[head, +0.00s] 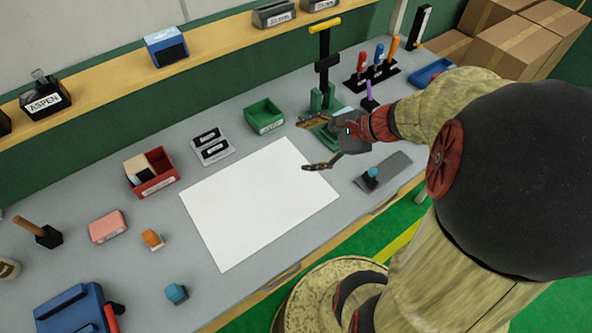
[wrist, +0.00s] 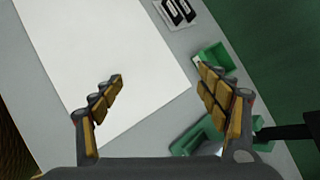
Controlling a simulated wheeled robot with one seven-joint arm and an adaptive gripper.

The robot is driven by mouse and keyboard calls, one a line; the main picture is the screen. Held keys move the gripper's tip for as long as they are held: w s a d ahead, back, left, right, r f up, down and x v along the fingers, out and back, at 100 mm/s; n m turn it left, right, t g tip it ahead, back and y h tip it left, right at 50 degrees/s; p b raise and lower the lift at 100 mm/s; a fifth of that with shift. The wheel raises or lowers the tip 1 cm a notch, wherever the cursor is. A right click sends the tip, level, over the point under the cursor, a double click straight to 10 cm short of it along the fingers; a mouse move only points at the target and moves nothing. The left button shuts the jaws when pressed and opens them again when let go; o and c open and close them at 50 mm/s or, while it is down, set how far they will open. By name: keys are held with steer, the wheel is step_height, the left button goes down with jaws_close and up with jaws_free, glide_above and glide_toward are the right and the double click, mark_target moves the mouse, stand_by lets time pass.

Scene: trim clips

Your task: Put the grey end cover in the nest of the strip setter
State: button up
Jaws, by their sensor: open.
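The strip setter, which I take to be the green press with a black post and yellow handle (head: 322,80), stands at the back of the bench. Its green base also shows in the wrist view (wrist: 190,145), by the right finger. My gripper (head: 303,145) is open in front of the setter, above the bench near the white sheet's corner. Nothing is between its fingers (wrist: 163,75) in the wrist view. The setter's nest is largely hidden by my gripper, so I cannot tell what it holds. I cannot pick out the grey end cover with certainty in either view.
A white sheet (head: 258,205) covers the middle of the bench. A green bin (head: 264,116), a plate with two black pieces (head: 211,146) and a red bin (head: 153,188) stand behind it. A grey slab (head: 398,163) with a blue knob lies right. Screwdrivers (head: 378,60) stand behind.

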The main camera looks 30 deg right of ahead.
steer(key=s+a+r+n+g+h, duration=0.2)
steer(key=s+a+r+n+g, duration=0.2)
steer(key=s+a+n, duration=0.5)
step_height(320, 180, up, 6)
steer(key=s+a+n+t+h, duration=0.1)
steer(key=n+h, duration=0.3)
steer(key=n, duration=0.8)
steer(key=shift+s+a+t, duration=0.4)
steer(key=shift+s+a, duration=0.15)
steer(key=shift+s, duration=0.3)
